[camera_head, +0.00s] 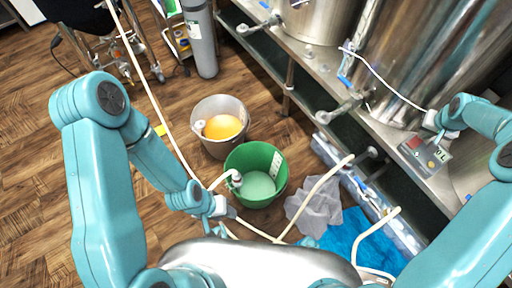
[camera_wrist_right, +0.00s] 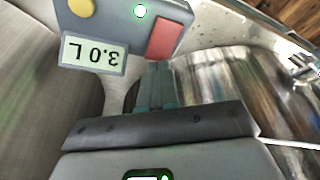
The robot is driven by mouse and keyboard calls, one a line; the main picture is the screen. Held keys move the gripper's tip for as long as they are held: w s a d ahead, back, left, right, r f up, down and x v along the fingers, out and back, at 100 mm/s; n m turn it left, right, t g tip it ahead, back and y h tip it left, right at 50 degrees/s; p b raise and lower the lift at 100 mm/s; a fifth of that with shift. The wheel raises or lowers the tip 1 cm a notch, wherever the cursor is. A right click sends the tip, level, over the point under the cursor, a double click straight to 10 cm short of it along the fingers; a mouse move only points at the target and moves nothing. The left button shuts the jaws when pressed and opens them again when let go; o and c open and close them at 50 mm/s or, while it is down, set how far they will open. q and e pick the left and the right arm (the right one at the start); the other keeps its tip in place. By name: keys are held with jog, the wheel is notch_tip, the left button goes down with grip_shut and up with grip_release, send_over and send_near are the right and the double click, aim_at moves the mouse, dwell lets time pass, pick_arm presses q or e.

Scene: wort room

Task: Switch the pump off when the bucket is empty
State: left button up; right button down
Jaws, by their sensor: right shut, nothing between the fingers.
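A grey pump box (camera_head: 425,155) with a small display stands on the steel bench at the right. In the right wrist view the box (camera_wrist_right: 125,22) shows an upside-down "3.0 L", a lit green lamp (camera_wrist_right: 140,11), a yellow knob (camera_wrist_right: 82,8) and a red switch (camera_wrist_right: 165,40). My right gripper (camera_wrist_right: 155,85) is shut and empty, its tips just short of the red switch; contact cannot be told. A green bucket (camera_head: 239,160) on the floor has a pale hose end in it and a pale green surface inside, liquid or bottom unclear. My left gripper (camera_head: 222,209) is beside it, fingers unclear.
A grey bucket (camera_head: 203,140) with orange contents stands behind the green one. Pale hoses (camera_head: 320,185) cross the floor and bench front. Steel vessels (camera_head: 420,50) crowd the bench. A grey cloth (camera_head: 315,208) and blue sheet (camera_head: 350,238) lie at lower right.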

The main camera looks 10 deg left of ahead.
jog(key=shift+f, duration=0.15)
jog(key=shift+f+b, duration=0.65)
jog(key=shift+r, duration=0.15)
jog(key=shift+r+p, duration=1.75)
jog(key=shift+r, duration=1.2)
jog(key=shift+f, duration=0.1)
